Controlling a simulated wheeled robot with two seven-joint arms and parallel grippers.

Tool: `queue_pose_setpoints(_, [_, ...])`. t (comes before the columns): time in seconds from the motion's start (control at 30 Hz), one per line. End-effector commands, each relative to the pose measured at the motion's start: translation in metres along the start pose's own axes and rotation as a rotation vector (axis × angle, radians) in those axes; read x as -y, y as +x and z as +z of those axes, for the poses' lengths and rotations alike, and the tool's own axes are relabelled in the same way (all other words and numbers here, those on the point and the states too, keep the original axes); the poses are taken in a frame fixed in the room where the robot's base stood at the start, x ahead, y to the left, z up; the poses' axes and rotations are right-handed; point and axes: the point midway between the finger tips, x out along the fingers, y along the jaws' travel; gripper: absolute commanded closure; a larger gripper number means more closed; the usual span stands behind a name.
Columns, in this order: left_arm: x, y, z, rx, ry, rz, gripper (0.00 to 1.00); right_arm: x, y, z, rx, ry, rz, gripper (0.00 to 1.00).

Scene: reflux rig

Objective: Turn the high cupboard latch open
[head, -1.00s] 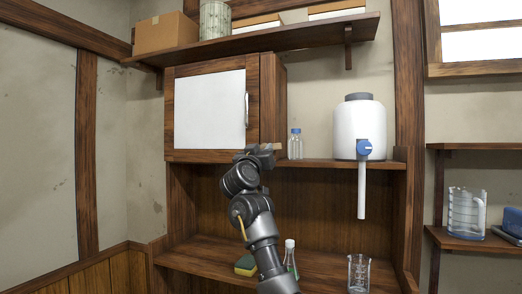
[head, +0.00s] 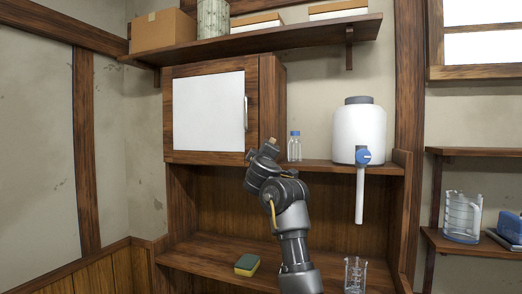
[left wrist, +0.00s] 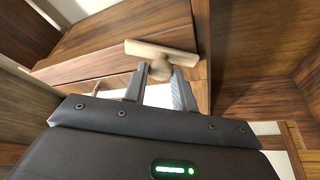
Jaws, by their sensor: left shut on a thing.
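The cupboard door (head: 208,112) has a white panel and a metal handle (head: 246,113) and is closed. The latch (left wrist: 160,50) is a pale wooden bar with a rounded knob, seen in the left wrist view against the brown cupboard wood. It lies slightly tilted across that picture. My left gripper (left wrist: 160,78) is shut on the latch's knob between its two fingers. In the head view my left gripper (head: 264,152) is at the cupboard's lower right edge, and its hand hides most of the latch. My right gripper is not in view.
A small blue-capped bottle (head: 294,146) stands close right of my gripper. A white tank (head: 360,134) with a blue tap is farther right. Below are a sponge (head: 247,264) and a glass beaker (head: 355,275). A loaded shelf (head: 300,34) is above.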

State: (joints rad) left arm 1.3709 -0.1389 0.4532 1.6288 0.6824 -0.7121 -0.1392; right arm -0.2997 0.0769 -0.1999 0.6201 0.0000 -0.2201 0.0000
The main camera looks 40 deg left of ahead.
Motion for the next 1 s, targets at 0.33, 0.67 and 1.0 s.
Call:
queue_pose_setpoints(0.33, [-0.002, 0.001, 0.000, 0.002, -0.287, -0.122, 0.96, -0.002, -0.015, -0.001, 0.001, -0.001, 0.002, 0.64])
queue_pose_setpoints(0.67, [-0.001, 0.001, 0.000, 0.001, -0.465, -0.197, 0.96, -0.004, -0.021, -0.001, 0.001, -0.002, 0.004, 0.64])
queue_pose_setpoints(1.0, [-0.001, 0.001, 0.000, 0.000, -0.532, -0.225, 0.96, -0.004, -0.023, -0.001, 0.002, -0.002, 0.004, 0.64])
